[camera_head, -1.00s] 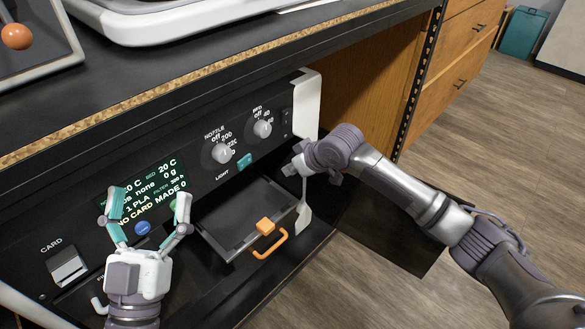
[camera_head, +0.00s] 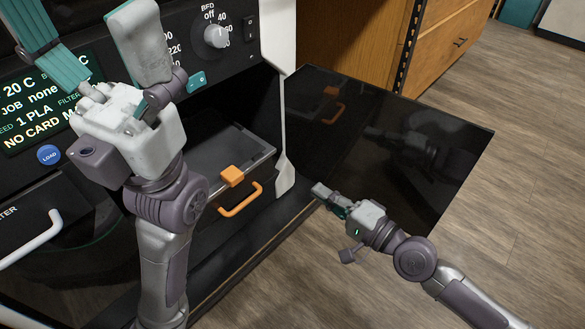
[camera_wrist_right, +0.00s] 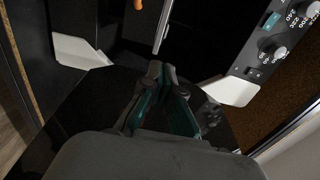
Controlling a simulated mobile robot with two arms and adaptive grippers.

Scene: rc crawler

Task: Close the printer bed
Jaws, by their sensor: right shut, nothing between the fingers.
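The printer bed (camera_head: 222,150) is a dark flat plate with a pale front edge, an orange clip (camera_head: 232,176) and an orange loop handle (camera_head: 242,201). It sticks out of the printer's front opening. My right gripper (camera_head: 328,196) is shut and empty, right of the handle and apart from it, in front of the dark glossy door panel. Its closed fingertips also show in the right wrist view (camera_wrist_right: 161,68), below a bit of orange handle (camera_wrist_right: 138,4). My left gripper (camera_head: 85,35) is open and empty before the control panel; its arm hides part of the printer front.
The dark door panel (camera_head: 440,170) stands swung open on the right and reflects the handle and my arm. Knobs (camera_head: 215,36) and a teal light switch (camera_head: 196,82) sit above the opening. A filament drawer with a white handle (camera_head: 32,240) is at left.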

